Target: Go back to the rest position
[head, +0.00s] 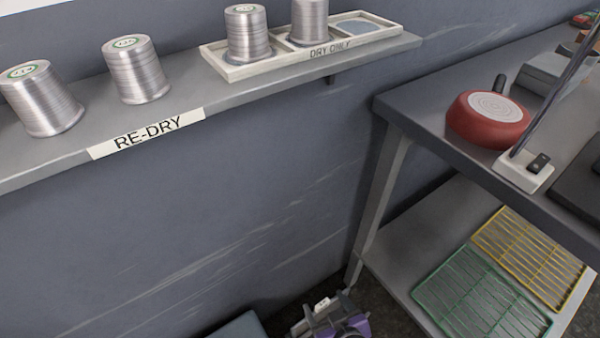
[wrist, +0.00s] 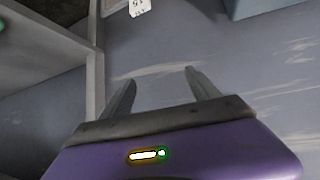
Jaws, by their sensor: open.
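My gripper (head: 325,312) shows at the bottom of the head view, low in front of the grey wall and left of the table's leg. In the wrist view my gripper (wrist: 160,88) has its two fingers spread apart with nothing between them. Beyond the fingers there is only the scuffed grey wall (wrist: 165,50). My gripper is open and touches nothing that I can see.
At right a grey table (head: 420,108) holds a red pan (head: 488,120); green (head: 480,295) and yellow (head: 530,248) racks lie below. The wall space under the shelf is clear.

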